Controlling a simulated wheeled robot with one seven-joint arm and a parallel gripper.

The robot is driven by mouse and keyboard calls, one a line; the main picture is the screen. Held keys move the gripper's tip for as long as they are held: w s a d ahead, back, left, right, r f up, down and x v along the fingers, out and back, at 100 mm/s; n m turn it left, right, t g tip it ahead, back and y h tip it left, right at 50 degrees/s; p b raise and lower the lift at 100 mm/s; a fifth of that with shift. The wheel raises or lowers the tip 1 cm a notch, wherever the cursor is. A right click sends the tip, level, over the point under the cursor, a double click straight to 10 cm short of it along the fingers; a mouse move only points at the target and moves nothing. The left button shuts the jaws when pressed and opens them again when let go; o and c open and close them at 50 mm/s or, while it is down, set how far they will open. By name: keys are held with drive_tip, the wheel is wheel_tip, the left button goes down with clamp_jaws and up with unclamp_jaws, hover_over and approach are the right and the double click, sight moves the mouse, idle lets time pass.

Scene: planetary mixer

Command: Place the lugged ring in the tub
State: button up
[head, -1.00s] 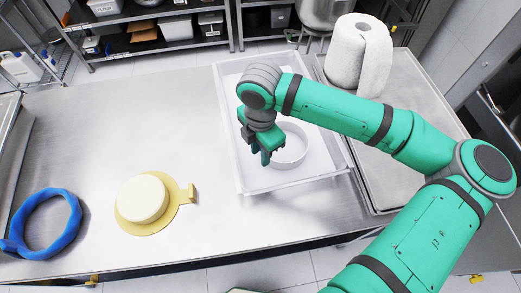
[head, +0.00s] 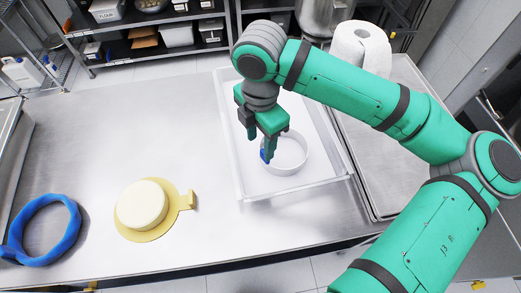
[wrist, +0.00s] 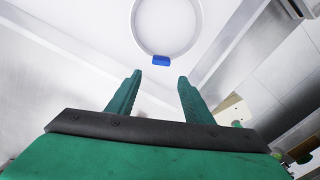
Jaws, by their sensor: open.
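The lugged ring, a white band (head: 288,170) with a blue lug (head: 263,156), lies flat inside the white tub (head: 300,189). In the wrist view the ring (wrist: 136,32) shows near the top, with its blue lug (wrist: 161,61) facing my gripper. My gripper (head: 261,144) is above the tub beside the lug, fingers pointing down. In the wrist view my gripper (wrist: 159,76) is open, nothing is between the fingers, and the lug shows beyond their tips, apart from them.
A pale round block on a yellow tabbed plate (head: 147,232) and a blue ring (head: 38,262) lie on the steel table to the left. A paper towel roll (head: 347,55) stands at the back right on a steel tray (head: 375,180).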

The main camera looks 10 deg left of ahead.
drive_tip(key=shift+r, duration=1.85)
